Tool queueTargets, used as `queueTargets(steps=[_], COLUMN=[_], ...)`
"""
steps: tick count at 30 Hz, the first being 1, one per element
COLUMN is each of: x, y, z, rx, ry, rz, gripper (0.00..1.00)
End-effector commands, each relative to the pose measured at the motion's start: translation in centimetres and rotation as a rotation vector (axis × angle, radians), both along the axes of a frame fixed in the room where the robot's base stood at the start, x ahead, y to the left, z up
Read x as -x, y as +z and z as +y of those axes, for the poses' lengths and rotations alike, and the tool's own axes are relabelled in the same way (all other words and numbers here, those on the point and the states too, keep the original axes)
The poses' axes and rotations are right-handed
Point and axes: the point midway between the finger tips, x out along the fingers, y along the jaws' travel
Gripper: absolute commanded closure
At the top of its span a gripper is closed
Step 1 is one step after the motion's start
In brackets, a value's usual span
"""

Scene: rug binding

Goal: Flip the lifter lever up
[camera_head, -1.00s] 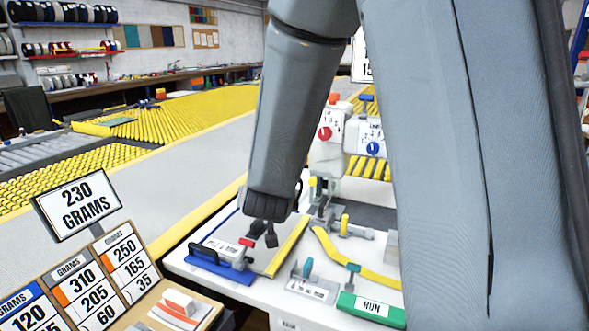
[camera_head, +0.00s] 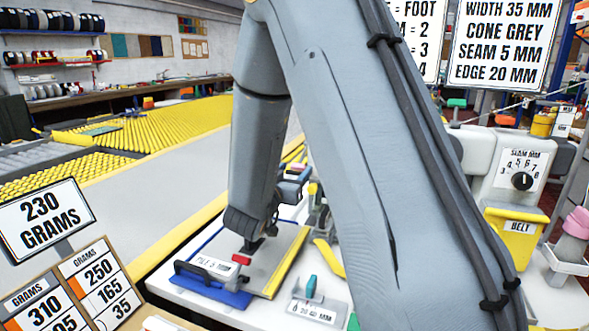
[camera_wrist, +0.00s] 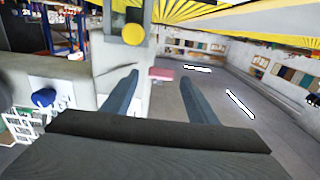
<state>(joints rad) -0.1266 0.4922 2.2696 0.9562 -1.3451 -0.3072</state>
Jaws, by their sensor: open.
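No part is clearly identifiable as the lifter lever; my arm hides most of the sewing machine in the head view. A yellow knob (camera_head: 313,189) shows just right of my forearm, at the machine. In the wrist view a yellow round knob (camera_wrist: 132,34) sits on a grey part above my fingers, and a small red piece (camera_wrist: 161,74) shows between and beyond the fingertips. My gripper (camera_wrist: 159,78) is open, its two fingers apart with nothing held.
The blue-based gauge (camera_head: 212,282) with a red knob (camera_head: 241,259) stands at the table's left front. A teal-handled block (camera_head: 318,305) is right of it. A yellow strip (camera_head: 288,262) edges a grey piece. A yellow belt box (camera_head: 515,235) stands at right.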

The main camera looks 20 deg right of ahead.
Motion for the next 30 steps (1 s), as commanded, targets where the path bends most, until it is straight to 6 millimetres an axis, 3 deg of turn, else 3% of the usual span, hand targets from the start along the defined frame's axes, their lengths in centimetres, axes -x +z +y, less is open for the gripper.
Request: queueTargets(steps=[14, 23, 30], x=[-1.21, -1.19, -1.25], y=[-0.03, -0.03, 0.13], z=[-0.9, -0.89, -1.23], rx=[0.0, 0.0, -0.005], ry=[0.005, 0.005, 0.0], rz=[0.0, 0.001, 0.005], gripper=[0.47, 0.97, 1.0])
